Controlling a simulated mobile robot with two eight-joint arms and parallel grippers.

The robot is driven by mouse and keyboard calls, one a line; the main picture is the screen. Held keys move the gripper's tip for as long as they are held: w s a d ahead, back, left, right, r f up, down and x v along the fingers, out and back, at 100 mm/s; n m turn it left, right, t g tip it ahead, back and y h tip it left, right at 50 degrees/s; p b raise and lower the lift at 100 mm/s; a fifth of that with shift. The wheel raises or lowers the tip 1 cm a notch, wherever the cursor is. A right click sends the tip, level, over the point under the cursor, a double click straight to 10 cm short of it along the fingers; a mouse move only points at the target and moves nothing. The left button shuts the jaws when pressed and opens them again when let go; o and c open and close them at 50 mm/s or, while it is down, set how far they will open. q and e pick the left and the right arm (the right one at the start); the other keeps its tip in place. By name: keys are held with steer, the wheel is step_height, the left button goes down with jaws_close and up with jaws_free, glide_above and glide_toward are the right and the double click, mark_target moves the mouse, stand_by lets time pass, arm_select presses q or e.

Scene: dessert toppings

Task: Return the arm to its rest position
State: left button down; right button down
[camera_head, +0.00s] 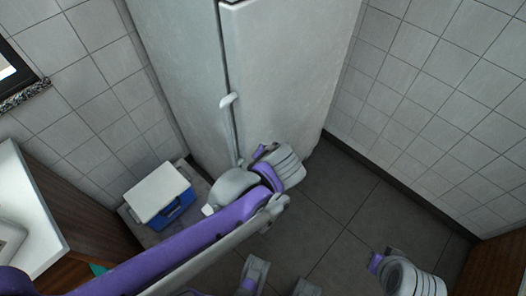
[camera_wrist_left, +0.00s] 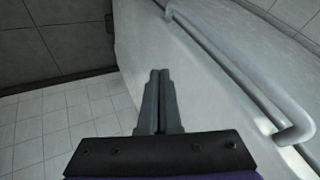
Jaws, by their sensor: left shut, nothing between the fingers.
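My left arm (camera_head: 190,240) reaches in from the lower left in the head view. Its wrist is close to the front of a tall pale fridge. The left gripper (camera_head: 262,152) is small and partly hidden there. In the left wrist view the left gripper (camera_wrist_left: 159,75) is shut with its fingers together and nothing between them. A pale fridge surface (camera_wrist_left: 150,40) lies behind the fingers, and a long bar handle (camera_wrist_left: 235,75) runs to their right. My right wrist shows at the lower right of the head view; the right gripper (camera_head: 388,256) is too small to read.
The fridge (camera_head: 285,80) fills the upper middle, with a handle (camera_head: 228,100). A blue cooler box with a white lid (camera_head: 157,190) stands on the floor left of it. A counter (camera_head: 30,200) is at the left. Dark floor tiles (camera_head: 330,225) are clear at the right.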

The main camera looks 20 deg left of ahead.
arm_select(q)
steer(key=shift+s+d+r, duration=0.15)
steer(key=shift+s+r, duration=0.05)
steer(key=shift+r, duration=0.15)
steer(key=s+r+n+h+p, duration=0.1)
steer(key=s+r+h+p, duration=0.3)
steer(key=s+p, duration=0.5)
step_height(320, 180, up, 2)
steer(key=shift+s+a+r+p, duration=0.1)
steer(key=shift+s+a+p, duration=0.05)
steer(key=shift+a+p, duration=0.2)
steer(key=shift+s, duration=0.2)
